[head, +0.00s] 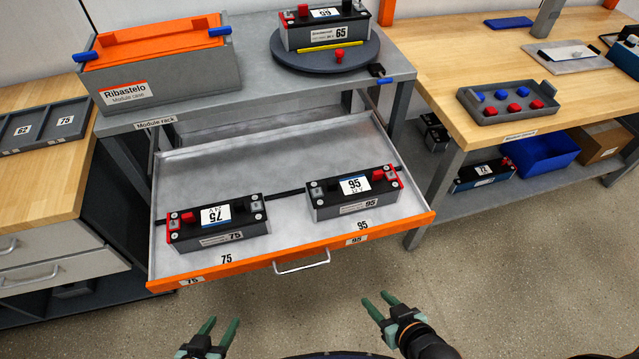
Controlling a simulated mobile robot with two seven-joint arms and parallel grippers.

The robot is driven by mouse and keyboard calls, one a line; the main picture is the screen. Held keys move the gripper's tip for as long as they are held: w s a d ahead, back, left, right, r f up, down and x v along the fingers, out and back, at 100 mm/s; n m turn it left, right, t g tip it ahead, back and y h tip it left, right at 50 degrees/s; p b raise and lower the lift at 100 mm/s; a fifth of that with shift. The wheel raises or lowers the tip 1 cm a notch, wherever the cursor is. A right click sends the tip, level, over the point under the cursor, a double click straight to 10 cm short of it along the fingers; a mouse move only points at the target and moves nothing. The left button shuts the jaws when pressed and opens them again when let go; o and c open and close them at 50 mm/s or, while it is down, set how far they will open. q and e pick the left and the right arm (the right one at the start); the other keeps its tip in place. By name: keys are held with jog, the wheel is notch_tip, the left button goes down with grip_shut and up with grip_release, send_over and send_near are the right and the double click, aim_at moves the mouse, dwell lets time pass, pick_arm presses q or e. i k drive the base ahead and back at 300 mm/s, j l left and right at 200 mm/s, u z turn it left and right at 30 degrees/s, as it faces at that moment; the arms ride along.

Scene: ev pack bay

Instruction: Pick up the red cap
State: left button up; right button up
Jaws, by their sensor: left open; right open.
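A small red cap (339,56) sits alone on the dark round turntable (290,60), in front of the module marked 65 (322,32). Several more red caps (514,107) stand in a grey tray (480,106) on the right bench, beside blue ones. Red pieces also show on the modules marked 75 (218,222) and 95 (353,193) in the open drawer. My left gripper (221,321) is open and empty at the bottom, in front of the drawer. My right gripper (376,297) is open and empty, right of it. Both are well apart from any red cap.
The drawer with its orange front edge (400,228) sticks out between my grippers and the turntable. An orange-lidded grey case (165,80) stands left of the turntable. A yellow strip (323,46) lies by the module. Open floor (520,280) lies to the right.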

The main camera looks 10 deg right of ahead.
aim_at(490, 110)
jog(key=z, duration=1.4)
